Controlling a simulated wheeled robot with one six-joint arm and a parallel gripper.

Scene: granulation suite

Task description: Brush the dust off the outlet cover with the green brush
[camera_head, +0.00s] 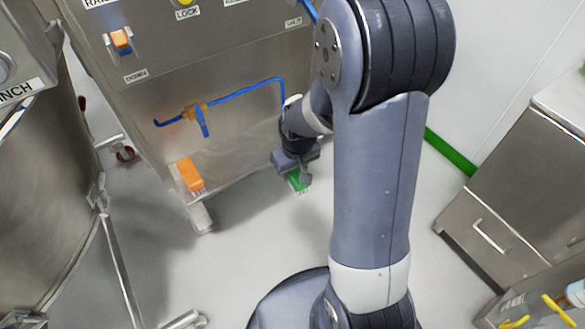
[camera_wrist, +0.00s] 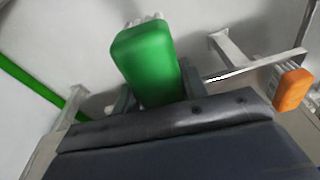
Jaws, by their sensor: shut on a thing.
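The green brush (camera_head: 298,181) is in my gripper (camera_head: 300,170), low beside the steel cabinet's foot in the head view. In the wrist view the green brush (camera_wrist: 146,62) stands out from between the two fingers of my gripper (camera_wrist: 155,95), its pale bristles at the top edge. My gripper is shut on it. An orange brush (camera_head: 189,174) sits on the cabinet's lower ledge to the left; it also shows at the right of the wrist view (camera_wrist: 293,89). I cannot make out the outlet cover or any dust in either view.
The steel cabinet (camera_head: 200,75) carries a blue hose (camera_head: 240,93) with a brass valve (camera_head: 195,110). A large steel vessel (camera_head: 50,190) stands at the left. A drawer cabinet (camera_head: 500,225) stands at the right. Grey floor (camera_head: 245,235) is open between them.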

